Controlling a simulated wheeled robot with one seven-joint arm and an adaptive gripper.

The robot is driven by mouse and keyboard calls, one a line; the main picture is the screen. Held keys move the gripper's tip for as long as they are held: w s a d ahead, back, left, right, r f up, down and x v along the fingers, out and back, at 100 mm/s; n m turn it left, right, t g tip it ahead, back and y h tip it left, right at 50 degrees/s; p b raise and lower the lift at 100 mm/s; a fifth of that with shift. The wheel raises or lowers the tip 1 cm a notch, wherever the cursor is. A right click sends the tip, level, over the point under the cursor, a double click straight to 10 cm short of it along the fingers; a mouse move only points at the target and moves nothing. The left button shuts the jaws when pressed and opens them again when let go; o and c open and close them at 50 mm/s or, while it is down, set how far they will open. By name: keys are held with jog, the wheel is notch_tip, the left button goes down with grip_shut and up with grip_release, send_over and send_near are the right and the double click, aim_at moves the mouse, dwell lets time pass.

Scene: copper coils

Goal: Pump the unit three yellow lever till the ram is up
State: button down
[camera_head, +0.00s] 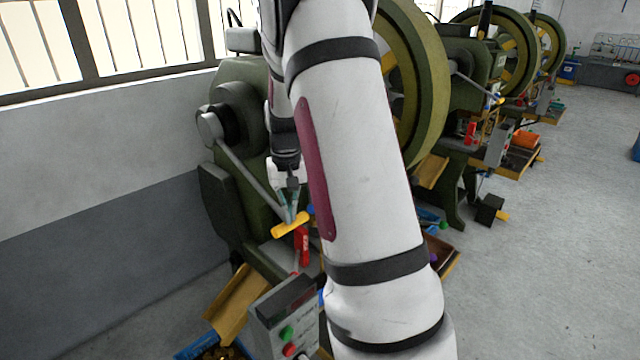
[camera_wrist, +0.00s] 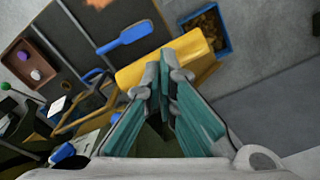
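The yellow lever handle (camera_head: 290,224) sits at the end of a grey rod (camera_head: 250,180) on the nearest green press (camera_head: 235,150). In the wrist view, a yellow piece (camera_wrist: 140,72) lies just beyond my fingertips; I cannot tell the handle clearly from the yellow chute behind it. My gripper (camera_head: 290,216) points down at the handle, its tips at or very near it. In the wrist view, the tips of my gripper (camera_wrist: 166,78) are close together, with no object clearly held between them. Contact is unclear. My arm hides much of the press, and I cannot make out its ram.
A red part (camera_head: 304,246) stands just right of the handle. A control box (camera_head: 285,320) with green and red buttons is below. A yellow chute (camera_head: 235,300) leads to a blue bin (camera_wrist: 226,42) of copper pieces.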

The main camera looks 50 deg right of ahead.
jog(key=shift+r, duration=3.5)
jog(key=s+a+r+n+t+b, duration=0.1)
jog(key=a+r+b, duration=0.1)
jog(key=a+r, duration=0.35)
jog(key=s+a+r+n+t+b, duration=0.1)
jog(key=a+r+n+t, duration=0.1)
jog(key=a, duration=0.6)
jog(key=s+a+f+n+t+b, duration=0.2)
jog(key=s+a+f+n+b, duration=0.1)
jog(key=s+a, duration=0.7)
jog(key=shift+a+n+t+b, duration=0.3)
jog(key=shift+a+b, duration=0.25)
jog(key=shift+a, duration=0.35)
